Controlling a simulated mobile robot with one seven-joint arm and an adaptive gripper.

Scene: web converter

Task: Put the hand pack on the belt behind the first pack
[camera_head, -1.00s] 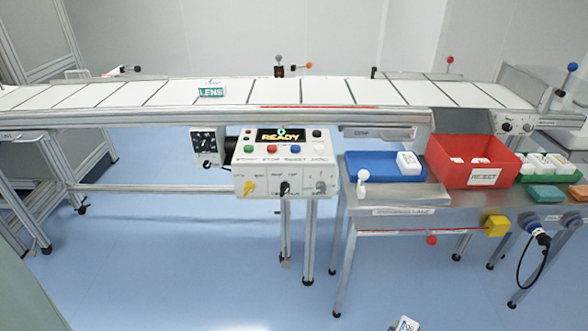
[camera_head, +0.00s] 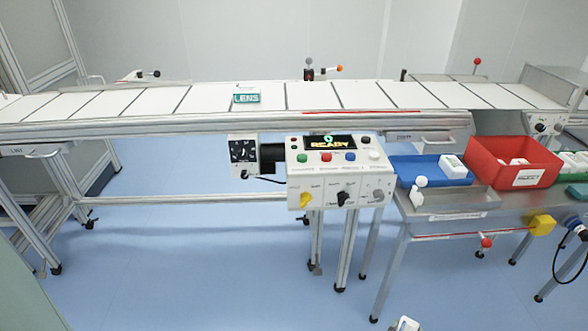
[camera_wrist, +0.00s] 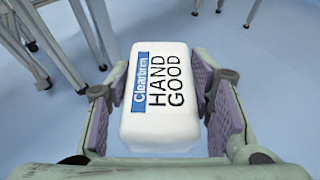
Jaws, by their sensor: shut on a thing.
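The hand pack (camera_wrist: 158,98) is a white box with a blue stripe and the words "HAND GOOD". In the wrist view my gripper (camera_wrist: 162,110) is shut on it, one pad on each side, over the blue floor. In the head view a small white corner of a pack (camera_head: 404,324) shows at the bottom edge; most of my gripper is out of that view. The first pack (camera_head: 246,96), marked "LENS" in green, sits on the white belt (camera_head: 312,96) left of the middle. The belt is divided by dark cross lines into sections.
A control box (camera_head: 338,172) with a "READY" display hangs at the belt's front. To the right, a steel table (camera_head: 452,204) bears a blue tray (camera_head: 424,174) with a white pack and a red reject bin (camera_head: 528,178). Belt sections on both sides of the first pack are clear.

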